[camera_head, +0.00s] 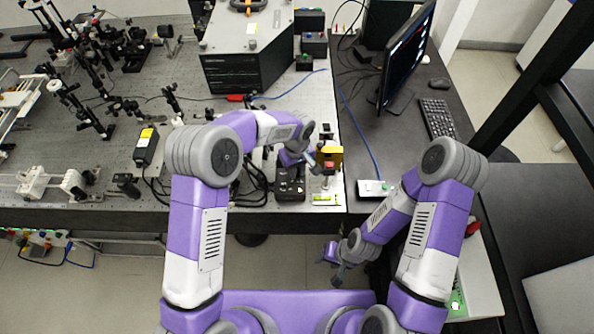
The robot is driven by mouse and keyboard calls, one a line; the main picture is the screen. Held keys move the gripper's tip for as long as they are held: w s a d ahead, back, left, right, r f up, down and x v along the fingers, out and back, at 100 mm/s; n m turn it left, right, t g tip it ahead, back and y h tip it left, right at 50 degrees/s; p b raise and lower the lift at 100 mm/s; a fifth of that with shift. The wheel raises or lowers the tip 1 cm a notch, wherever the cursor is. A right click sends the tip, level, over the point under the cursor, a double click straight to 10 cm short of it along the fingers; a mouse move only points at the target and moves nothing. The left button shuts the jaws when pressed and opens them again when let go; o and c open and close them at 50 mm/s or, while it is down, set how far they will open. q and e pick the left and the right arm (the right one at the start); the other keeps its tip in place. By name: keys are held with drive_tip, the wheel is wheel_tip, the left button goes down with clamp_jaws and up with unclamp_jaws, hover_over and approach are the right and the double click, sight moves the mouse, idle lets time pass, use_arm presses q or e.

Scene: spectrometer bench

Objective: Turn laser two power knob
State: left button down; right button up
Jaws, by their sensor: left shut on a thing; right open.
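My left gripper (312,166) is over the front edge of the bench, between a black control box (290,190) and a yellow-framed unit (336,154). It is shut on a small knob, which I take to be the laser two power knob; the fingers and wrist hide it, and its turn angle cannot be read. The black box has small buttons on its top and stands just below the gripper. My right gripper (330,272) is open and empty, low in front of the bench, apart from everything on it.
A large grey instrument box (247,55) stands behind. Several optical mounts (88,85) crowd the left side, and a black and yellow module (147,146) is nearer. Cables lie around the black box. A monitor (407,50), keyboard (437,118) and white device (374,188) are to the right.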

use_arm(q)
drive_tip(key=shift+m, duration=1.3)
drive_tip(key=c, duration=1)
unclamp_jaws()
drive_tip(key=shift+c, duration=0.2)
drive_tip(key=shift+r, duration=0.1)
wheel_tip(320, 180, up, 8)
drive_tip(key=shift+f, duration=0.25)
